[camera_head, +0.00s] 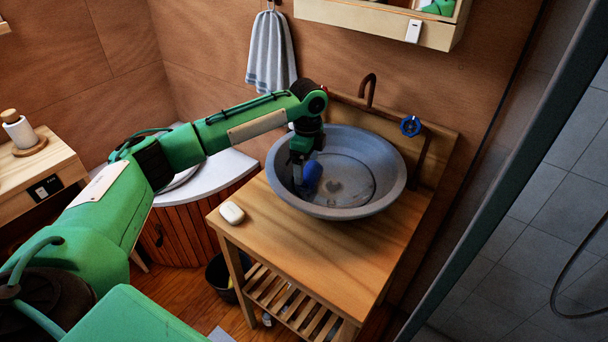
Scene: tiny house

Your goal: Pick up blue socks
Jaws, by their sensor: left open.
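The blue socks (313,177) show as a small dark blue bundle inside the grey round basin (392,180), near its left inner wall. My left gripper (298,181) points down into the basin from above, just left of the bundle. It is open. Its fingertips look very close to the bundle; I cannot tell whether they touch it. The gripper hides part of the bundle's left side. My right gripper is not in view.
The basin stands on a wooden washstand (330,248) with a white soap-like object (231,213) at its left corner. A copper tap (368,88) and blue valve handle (410,126) stand behind. A grey towel (271,55) hangs on the wall. A glass frame edge (500,170) rises right.

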